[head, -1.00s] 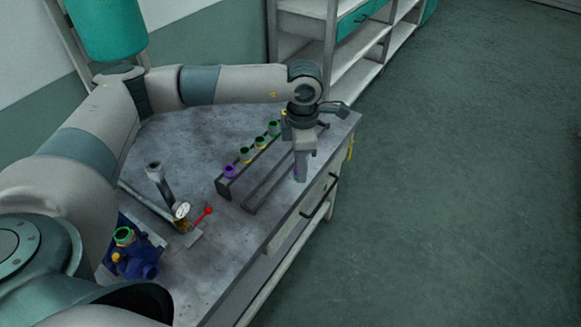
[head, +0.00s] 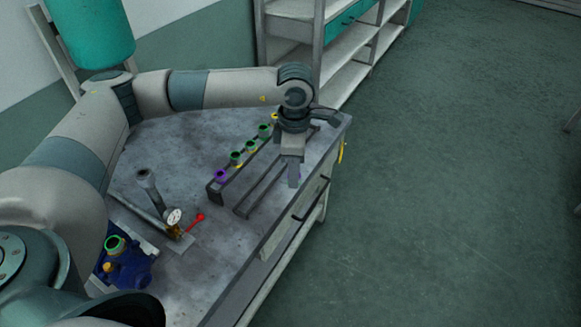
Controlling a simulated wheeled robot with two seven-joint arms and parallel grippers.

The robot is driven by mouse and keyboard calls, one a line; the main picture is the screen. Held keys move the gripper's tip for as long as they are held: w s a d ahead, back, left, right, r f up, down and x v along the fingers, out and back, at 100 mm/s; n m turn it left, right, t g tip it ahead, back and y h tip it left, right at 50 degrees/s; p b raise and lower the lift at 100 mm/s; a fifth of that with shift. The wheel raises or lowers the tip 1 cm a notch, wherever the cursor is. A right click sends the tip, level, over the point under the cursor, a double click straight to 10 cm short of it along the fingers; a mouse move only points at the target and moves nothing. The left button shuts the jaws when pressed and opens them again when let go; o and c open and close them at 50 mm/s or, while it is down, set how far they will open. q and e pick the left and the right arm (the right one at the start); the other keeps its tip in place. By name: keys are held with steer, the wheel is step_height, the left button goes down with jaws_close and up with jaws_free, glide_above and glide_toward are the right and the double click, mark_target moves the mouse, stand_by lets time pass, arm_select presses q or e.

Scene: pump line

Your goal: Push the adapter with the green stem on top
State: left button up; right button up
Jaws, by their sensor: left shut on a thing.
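A dark rack (head: 214,196) on the bench holds a row of small adapters. The nearest is purple (head: 221,177); behind it stand green-topped ones with yellow lower parts, a near one (head: 236,158) and a middle one (head: 250,146). A farther one has a green top (head: 264,130), and a yellow one (head: 276,118) is partly hidden behind my wrist. My left gripper (head: 293,178) points down over the bench's right side, right of the rack. It is shut on a small part, mostly hidden, with a faint purple tint. My right gripper is not in view.
An empty dark two-rail frame (head: 262,190) lies beside the rack. A pipe stub (head: 148,180), a gauge (head: 174,217) and a red lever (head: 195,222) stand left of it. A blue pump (head: 128,270) with a green ring (head: 115,245) is at front left.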

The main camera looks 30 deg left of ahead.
arm_select(q)
steer(key=shift+s+d+r+m, duration=0.25)
steer(key=shift+s+m, duration=0.1)
steer(key=shift+m, duration=0.45)
steer(key=s+d+r+m, duration=0.1)
steer(key=s+m, duration=0.3)
steer(key=m, duration=0.6)
steer(key=s+d+r+m, duration=0.2)
steer(key=s+m, duration=0.3)
steer(key=m, duration=0.5)
steer(key=shift+r+m, duration=0.4)
steer(key=shift+r, duration=0.1)
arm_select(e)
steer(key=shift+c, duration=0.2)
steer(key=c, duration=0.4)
arm_select(q)
steer(key=shift+s+d, duration=0.1)
steer(key=shift+s, duration=0.05)
